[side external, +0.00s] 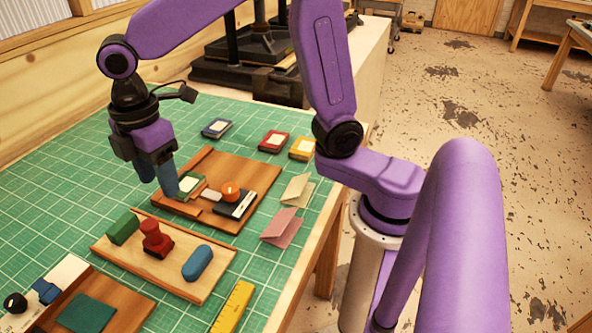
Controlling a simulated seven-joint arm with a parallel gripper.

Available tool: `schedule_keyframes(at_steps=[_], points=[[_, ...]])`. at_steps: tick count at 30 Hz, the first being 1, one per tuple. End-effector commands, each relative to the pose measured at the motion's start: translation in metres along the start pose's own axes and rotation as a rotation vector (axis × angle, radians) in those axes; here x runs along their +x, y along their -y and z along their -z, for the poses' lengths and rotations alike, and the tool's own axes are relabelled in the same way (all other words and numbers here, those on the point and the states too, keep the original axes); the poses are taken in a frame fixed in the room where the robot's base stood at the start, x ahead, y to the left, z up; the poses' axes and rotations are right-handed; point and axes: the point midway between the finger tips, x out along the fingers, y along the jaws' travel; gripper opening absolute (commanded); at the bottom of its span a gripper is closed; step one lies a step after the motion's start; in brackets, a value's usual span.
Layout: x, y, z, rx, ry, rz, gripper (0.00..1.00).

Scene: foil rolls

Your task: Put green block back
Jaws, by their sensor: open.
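A green block (123,229) lies at the left end of a wooden tray (188,282). A green-edged flat pad (190,183) with a pale top sits on the wooden board behind that tray. A flat dark green square (86,313) lies in another wooden tray at the lower left. My gripper (157,186) points down, open, at the left edge of the board, just left of the green-edged pad. One finger overlaps the pad's edge in the picture; I cannot tell whether it touches. The green block is apart from the gripper, nearer the camera and to the left.
A red stamp (156,240) and a blue rounded block (197,263) share the tray with the green block. An orange knob (231,192) stands on the board. The mat (55,200) is clear at left.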

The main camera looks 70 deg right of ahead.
Motion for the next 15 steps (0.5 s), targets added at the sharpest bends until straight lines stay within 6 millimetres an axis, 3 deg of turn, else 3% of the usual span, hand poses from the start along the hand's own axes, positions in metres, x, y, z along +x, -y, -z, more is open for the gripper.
schedule_keyframes(at_steps=[15], points=[[0.019,0.133,-0.123,0.215,-0.015,-0.001,0.55]])
